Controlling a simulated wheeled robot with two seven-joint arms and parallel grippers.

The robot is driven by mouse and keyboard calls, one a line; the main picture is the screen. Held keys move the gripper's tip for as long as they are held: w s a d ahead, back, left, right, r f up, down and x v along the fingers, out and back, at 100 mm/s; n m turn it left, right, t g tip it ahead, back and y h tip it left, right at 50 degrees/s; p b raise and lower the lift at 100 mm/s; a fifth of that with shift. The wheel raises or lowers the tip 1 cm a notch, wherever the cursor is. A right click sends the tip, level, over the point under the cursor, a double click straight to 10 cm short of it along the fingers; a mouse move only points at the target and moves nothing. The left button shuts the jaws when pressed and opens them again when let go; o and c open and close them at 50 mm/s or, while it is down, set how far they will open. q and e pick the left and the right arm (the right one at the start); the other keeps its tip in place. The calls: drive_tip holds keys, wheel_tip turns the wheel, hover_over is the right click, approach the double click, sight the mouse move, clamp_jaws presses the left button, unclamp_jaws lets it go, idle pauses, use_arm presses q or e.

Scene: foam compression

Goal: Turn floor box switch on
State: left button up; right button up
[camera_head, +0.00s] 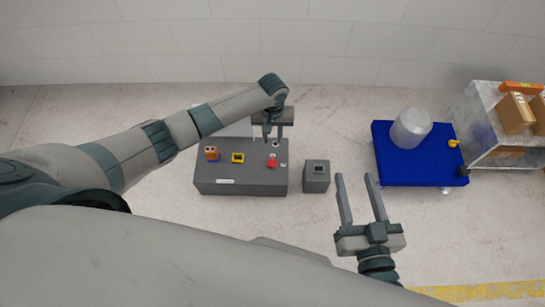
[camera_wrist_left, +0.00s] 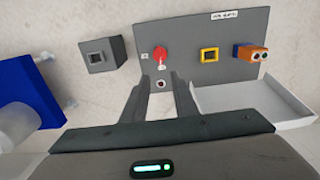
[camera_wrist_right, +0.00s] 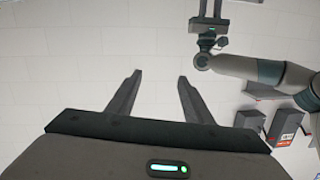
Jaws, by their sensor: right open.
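A small grey floor box (camera_head: 316,176) with a dark square switch on top stands on the floor right of a larger grey control box (camera_head: 240,187). The small box also shows in the left wrist view (camera_wrist_left: 100,54). The larger box carries a red knob (camera_wrist_left: 160,54), a yellow-framed square switch (camera_wrist_left: 209,55) and an orange block with two round buttons (camera_wrist_left: 250,54). My left gripper (camera_head: 273,138) is over the far side of the larger box, its fingers partly apart and empty near the red knob. My right gripper (camera_head: 355,177) is open and empty, right of the small box.
A blue platform (camera_head: 400,176) with a translucent cylinder (camera_head: 410,128) stands at the right. Beyond it is a grey cart (camera_head: 477,128) with cardboard boxes (camera_head: 515,113). A white tray (camera_wrist_left: 250,103) adjoins the larger box. The floor in front is clear.

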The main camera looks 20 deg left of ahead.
use_arm(q)
drive_tip(key=b, duration=0.2)
hover_over(272, 160)
wheel_tip(272, 160, down, 6)
wheel_tip(272, 160, down, 4)
drive_tip(key=shift+w+r+b, duration=0.1)
drive_tip(key=shift+b, duration=0.6)
wheel_tip(272, 160, down, 5)
drive_tip(key=shift+r+b, duration=0.1)
drive_tip(key=shift+b, duration=0.95)
drive_tip(key=shift+f, duration=0.45)
use_arm(e)
drive_tip(key=s+d+r+t+y, duration=0.1)
drive_tip(key=r+t, duration=0.4)
drive_tip(key=r, duration=0.3)
drive_tip(key=s+d+r+t+y, duration=0.1)
drive_tip(key=s+r+t+y, duration=0.1)
drive_tip(key=r+t, duration=0.3)
drive_tip(key=shift+s+r+t, duration=0.25)
drive_tip(key=shift+r+t, duration=0.15)
drive_tip(key=shift+r, duration=1.6)
use_arm(q)
clamp_jaws()
